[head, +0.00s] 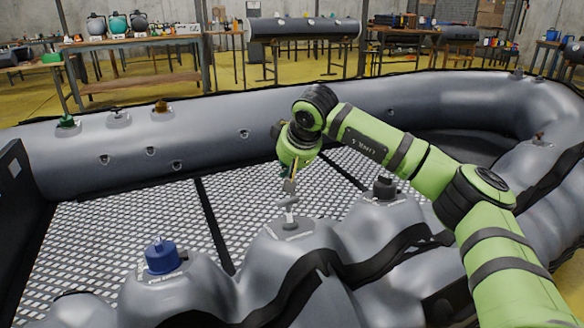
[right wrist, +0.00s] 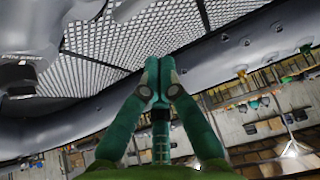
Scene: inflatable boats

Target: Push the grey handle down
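A small grey handle (head: 289,203) stands up from a round grey base (head: 291,223) on the near tube of the grey inflatable boat (head: 205,140). My right gripper (head: 289,186) points down from above, just over the handle. I cannot tell from the head view whether it touches it. In the right wrist view my green fingers (right wrist: 157,78) are together at the tips, with nothing visible between them. My left gripper is not in view.
A blue cap (head: 161,256) sits on the near tube to the left and a dark cap (head: 384,187) to the right. Green (head: 67,121) and brown (head: 161,106) fittings are on the far tube. The patterned boat floor (head: 120,235) is clear. Workbenches (head: 140,41) stand behind.

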